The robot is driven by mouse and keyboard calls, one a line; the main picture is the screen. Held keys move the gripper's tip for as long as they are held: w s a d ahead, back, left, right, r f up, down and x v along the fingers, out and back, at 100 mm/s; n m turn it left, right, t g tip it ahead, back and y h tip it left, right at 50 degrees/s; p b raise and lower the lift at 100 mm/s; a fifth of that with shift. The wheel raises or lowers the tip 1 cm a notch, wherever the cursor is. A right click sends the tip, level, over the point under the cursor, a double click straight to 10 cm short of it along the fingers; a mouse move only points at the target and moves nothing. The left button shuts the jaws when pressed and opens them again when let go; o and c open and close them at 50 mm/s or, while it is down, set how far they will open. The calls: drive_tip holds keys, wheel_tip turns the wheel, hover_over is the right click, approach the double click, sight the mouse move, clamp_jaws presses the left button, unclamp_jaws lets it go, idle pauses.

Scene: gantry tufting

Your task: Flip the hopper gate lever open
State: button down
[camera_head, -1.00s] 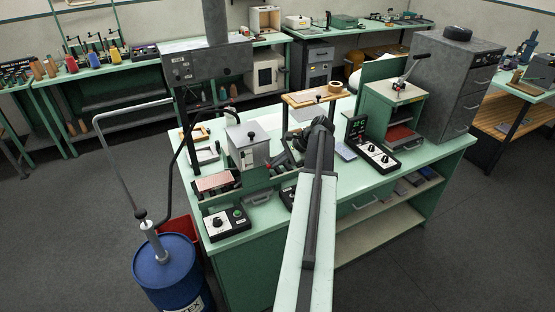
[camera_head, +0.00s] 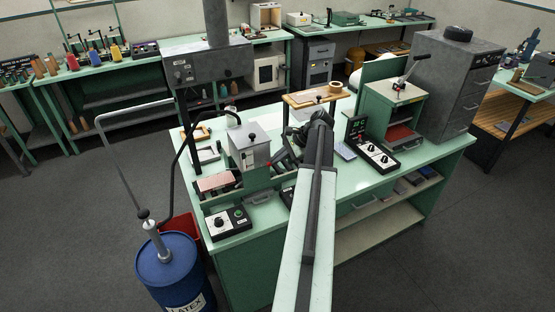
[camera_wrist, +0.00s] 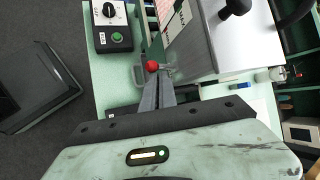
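The hopper is a light grey metal box (camera_head: 247,146) with a black knob on its lid, standing on the green bench. In the wrist view its grey side and pale top (camera_wrist: 238,40) fill the upper right. A lever with a red ball end (camera_wrist: 152,66) sticks out at the hopper's lower side; the red ball also shows small in the head view (camera_head: 268,165). My gripper (camera_wrist: 158,78) has its two grey fingers close together, seemingly shut, with the tips just by the red ball. Whether they touch it I cannot tell.
A control box with a black dial and green button (camera_head: 228,222) stands at the bench's front left. A blue drum (camera_head: 172,270) is on the floor at left. A second control panel (camera_head: 376,156) and a green press (camera_head: 393,115) stand to the right.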

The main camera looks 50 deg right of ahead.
drive_tip(key=shift+a, duration=0.1)
wheel_tip(320, 180, down, 3)
drive_tip(key=d+b, duration=0.3)
drive_tip(key=b, duration=0.1)
drive_tip(key=w+p+v, duration=0.1)
drive_tip(key=p+v, duration=0.8)
drive_tip(key=v, duration=0.1)
drive_tip(key=shift+d+r, duration=0.3)
drive_tip(key=shift+r, duration=0.05)
